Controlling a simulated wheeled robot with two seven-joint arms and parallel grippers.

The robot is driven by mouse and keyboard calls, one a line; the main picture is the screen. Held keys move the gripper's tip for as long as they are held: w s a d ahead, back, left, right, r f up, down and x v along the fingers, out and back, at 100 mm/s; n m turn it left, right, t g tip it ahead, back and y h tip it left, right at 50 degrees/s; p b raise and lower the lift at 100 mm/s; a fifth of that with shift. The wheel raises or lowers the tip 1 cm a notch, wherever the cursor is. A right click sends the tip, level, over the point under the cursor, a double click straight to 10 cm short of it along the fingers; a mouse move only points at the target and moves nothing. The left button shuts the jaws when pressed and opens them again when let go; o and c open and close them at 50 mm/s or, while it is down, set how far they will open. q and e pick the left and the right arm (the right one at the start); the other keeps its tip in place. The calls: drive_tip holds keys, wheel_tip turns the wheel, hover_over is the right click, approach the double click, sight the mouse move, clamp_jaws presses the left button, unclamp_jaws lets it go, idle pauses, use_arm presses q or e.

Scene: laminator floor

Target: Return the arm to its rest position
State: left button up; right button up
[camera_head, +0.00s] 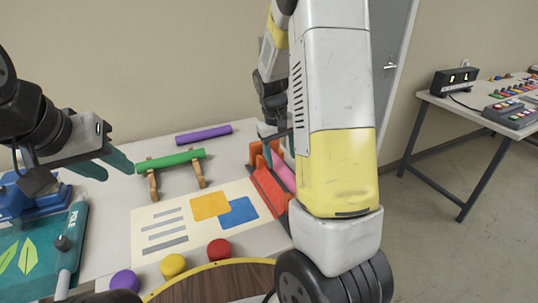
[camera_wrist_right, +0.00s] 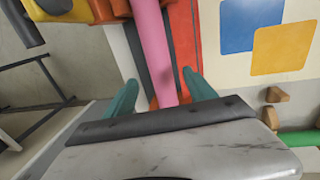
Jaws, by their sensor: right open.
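My right arm (camera_head: 338,110) stands large across the middle of the head view and hides part of the table. My right gripper (camera_wrist_right: 160,78) is open in the right wrist view, its teal fingers apart. A pink roll (camera_wrist_right: 154,45) lies in line with the gap between them, with no visible grip on it. The roll (camera_head: 284,172) also shows in the head view, at an orange-red holder (camera_head: 268,188), partly hidden by my arm. My left gripper (camera_head: 108,163) is at the left above the table, with two teal fingers apart and nothing between them.
A green roll (camera_head: 170,161) rests on wooden supports, with a purple roll (camera_head: 204,135) behind. A printed sheet (camera_head: 160,228) lies in front, near red (camera_head: 219,249) and yellow (camera_head: 173,265) round pieces. A second table (camera_head: 465,110) stands at right beyond open floor.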

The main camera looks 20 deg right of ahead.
drive_tip(key=shift+a+r, duration=0.2)
drive_tip(key=shift+r, duration=0.9)
drive_tip(key=s+a+r+t+y, duration=0.1)
drive_tip(key=s+a+r+t, duration=0.1)
drive_tip(key=s+r, duration=0.3)
drive_tip(key=s+a+r+t+y, duration=0.1)
drive_tip(key=s+a+r, duration=0.3)
drive_tip(key=s, duration=0.5)
drive_tip(key=s+a+r+m+t+y, duration=0.1)
drive_tip(key=s+a+r+t+y, duration=0.1)
drive_tip(key=s+r, duration=0.4)
drive_tip(key=shift+s+a+r+t, duration=0.4)
drive_tip(key=shift+a+r+t, duration=0.1)
drive_tip(key=shift+a+r, duration=0.45)
drive_tip(key=shift+f, duration=0.1)
